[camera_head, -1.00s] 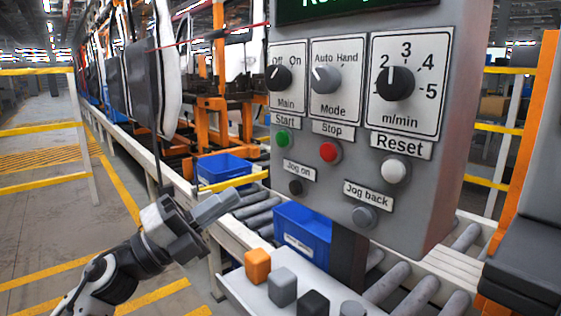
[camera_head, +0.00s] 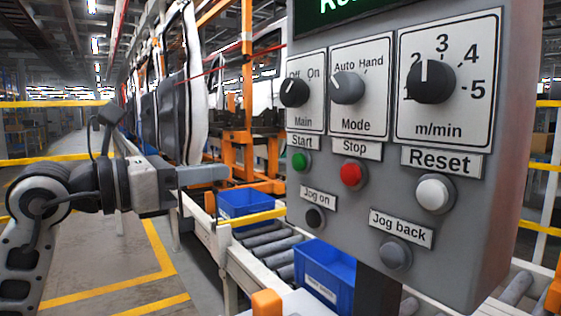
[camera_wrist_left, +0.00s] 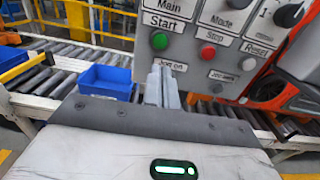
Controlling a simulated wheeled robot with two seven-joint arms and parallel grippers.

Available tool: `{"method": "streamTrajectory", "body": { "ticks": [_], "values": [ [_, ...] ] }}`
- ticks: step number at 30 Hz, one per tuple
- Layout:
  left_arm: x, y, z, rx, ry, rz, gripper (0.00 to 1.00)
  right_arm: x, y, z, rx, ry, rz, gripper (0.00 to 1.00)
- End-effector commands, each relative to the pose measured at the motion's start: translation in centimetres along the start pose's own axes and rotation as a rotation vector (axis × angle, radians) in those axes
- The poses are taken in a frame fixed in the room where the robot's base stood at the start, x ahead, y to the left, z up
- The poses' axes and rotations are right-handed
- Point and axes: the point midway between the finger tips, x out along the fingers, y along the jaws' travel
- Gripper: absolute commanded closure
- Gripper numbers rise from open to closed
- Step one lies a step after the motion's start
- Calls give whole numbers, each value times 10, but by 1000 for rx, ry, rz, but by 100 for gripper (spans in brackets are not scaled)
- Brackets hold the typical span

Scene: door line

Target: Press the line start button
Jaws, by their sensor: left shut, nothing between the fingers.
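The green start button (camera_head: 301,161) sits under the "Start" label at the left of the grey control panel (camera_head: 480,220). It also shows in the left wrist view (camera_wrist_left: 159,41), above my fingertips. My left gripper (camera_head: 222,173) is shut and empty. In the head view it points right at the panel, left of the start button and slightly lower, apart from it. In the left wrist view the closed fingers (camera_wrist_left: 162,72) overlap the "Jog on" label area. My right gripper is not in view.
The red stop button (camera_head: 352,174) is right of start, and the black jog on button (camera_head: 315,216) is just below. The white reset button (camera_head: 434,193) and the grey jog back button (camera_head: 395,254) are further right. A blue bin (camera_head: 325,274) stands on the roller conveyor below.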

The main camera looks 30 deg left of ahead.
Motion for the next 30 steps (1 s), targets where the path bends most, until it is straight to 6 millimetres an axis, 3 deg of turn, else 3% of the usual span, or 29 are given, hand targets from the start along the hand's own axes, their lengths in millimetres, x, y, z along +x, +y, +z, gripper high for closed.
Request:
{"method": "streamTrajectory", "body": {
  "ticks": [9,18,24,30],
  "values": [
    [60,-1,4,1,1,-3,100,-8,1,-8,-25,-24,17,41],
    [105,0,4,-1,-1,-2,100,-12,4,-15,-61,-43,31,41],
    [120,0,1,0,0,-1,100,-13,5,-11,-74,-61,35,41],
    [121,0,0,1,-1,0,100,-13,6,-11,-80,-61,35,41]
  ]
}}
